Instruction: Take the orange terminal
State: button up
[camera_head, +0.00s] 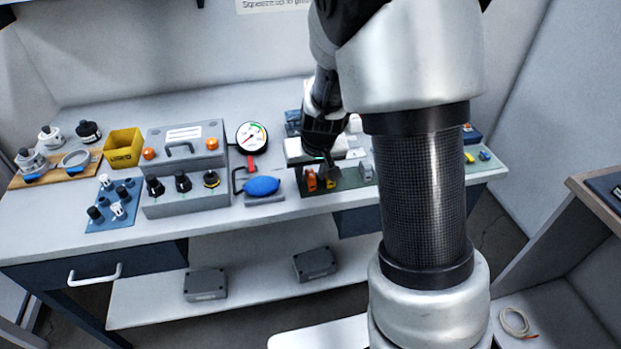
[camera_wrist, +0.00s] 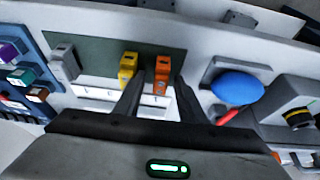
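The orange terminal (camera_wrist: 161,73) stands on a dark green mat (camera_wrist: 95,52), with the yellow terminal (camera_wrist: 128,66) close to its left in the wrist view. My gripper (camera_wrist: 161,78) is open and empty. In the wrist view its two dark fingers point at the orange terminal, one to each side of it, with gaps showing. I cannot tell whether the fingertips are level with it or above it. In the head view the orange terminal (camera_head: 311,180) is left of the yellow terminal (camera_head: 330,183), and my gripper (camera_head: 327,166) is just above them.
A grey terminal (camera_wrist: 64,60) stands on the same mat. A blue bulb (camera_head: 262,186) and a pressure gauge (camera_head: 252,137) are to the left in the head view. A white box (camera_head: 295,152) lies behind the mat. A grey control box (camera_head: 186,167) stands further left.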

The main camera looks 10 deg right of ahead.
aim_at(311, 172)
grip_shut()
notch_tip(311, 172, up, 10)
jog(key=p, duration=0.3)
dwell(0.6)
